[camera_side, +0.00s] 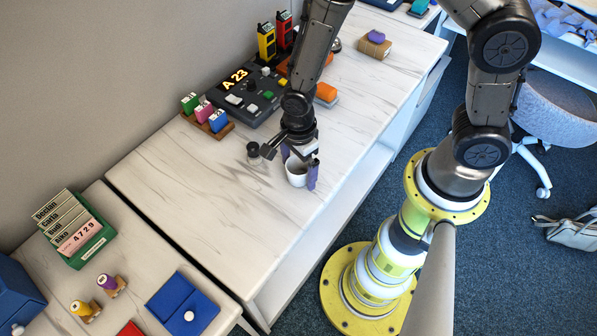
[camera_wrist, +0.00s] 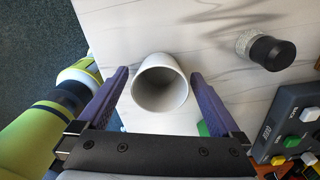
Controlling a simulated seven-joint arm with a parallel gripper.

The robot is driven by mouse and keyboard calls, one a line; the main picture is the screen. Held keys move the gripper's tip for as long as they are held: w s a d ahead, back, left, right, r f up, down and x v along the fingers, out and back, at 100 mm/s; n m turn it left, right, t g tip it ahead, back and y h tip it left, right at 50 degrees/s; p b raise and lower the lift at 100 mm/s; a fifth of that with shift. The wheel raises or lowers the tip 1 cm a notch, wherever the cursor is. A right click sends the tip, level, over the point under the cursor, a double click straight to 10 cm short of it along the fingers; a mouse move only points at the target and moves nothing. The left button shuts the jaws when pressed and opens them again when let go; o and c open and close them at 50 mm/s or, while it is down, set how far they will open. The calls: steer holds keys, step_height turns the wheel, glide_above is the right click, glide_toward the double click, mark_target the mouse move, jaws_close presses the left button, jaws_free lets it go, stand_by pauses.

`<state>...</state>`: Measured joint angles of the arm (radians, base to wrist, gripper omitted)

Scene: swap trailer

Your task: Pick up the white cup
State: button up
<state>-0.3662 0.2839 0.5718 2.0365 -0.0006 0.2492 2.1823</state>
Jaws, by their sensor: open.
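The white cup (camera_side: 296,172) stands upright on the marble-topped counter (camera_side: 200,190) in the side view. In the wrist view the white cup (camera_wrist: 160,84) shows its open, empty mouth in the middle of the picture. My gripper (camera_side: 300,170) is lowered over the cup with its purple fingers on either side of it. In the wrist view my gripper (camera_wrist: 160,90) is open, with a gap showing between each finger and the cup wall. The cup's base is partly hidden by the near finger in the side view.
A small dark-capped glass jar (camera_wrist: 265,50) stands close to the cup, beside my gripper. A dark button console (camera_side: 250,100) and a wooden rack of coloured blocks (camera_side: 207,118) are behind. The counter's front left is clear.

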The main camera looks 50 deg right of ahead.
steer(key=c, duration=1.4)
steer(key=shift+r, duration=0.1)
